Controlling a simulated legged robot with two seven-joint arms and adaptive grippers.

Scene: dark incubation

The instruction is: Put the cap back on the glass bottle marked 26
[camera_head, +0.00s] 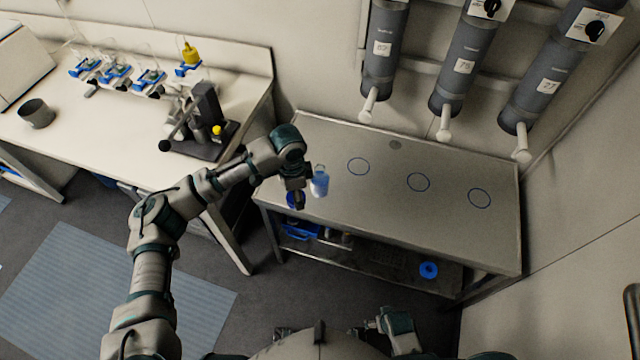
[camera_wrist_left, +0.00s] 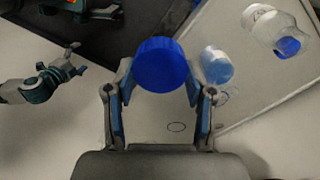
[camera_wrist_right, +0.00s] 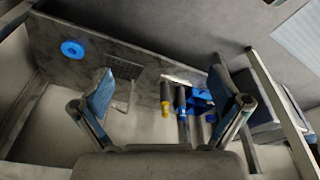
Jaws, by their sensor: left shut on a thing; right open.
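My left gripper (camera_head: 299,203) is shut on a blue cap (camera_head: 291,199). In the left wrist view the round cap (camera_wrist_left: 163,65) sits between both fingertips (camera_wrist_left: 160,90). A clear glass bottle (camera_head: 319,182) with blue liquid is just right of this gripper, over the left part of the metal table. The cap is apart from the bottle. A bottle with blue content (camera_wrist_left: 275,30) is at the upper right of the left wrist view. No 26 is readable. My right gripper (camera_wrist_right: 162,88) is open and empty, low near my body.
The metal table (camera_head: 440,220) bears several blue circles, with grey dispensers (camera_head: 460,65) above. A blue ring (camera_head: 429,270) and several tools lie on the lower shelf. A white bench (camera_head: 90,130) at left holds several flasks, a pot (camera_head: 37,113) and a dark apparatus (camera_head: 205,125).

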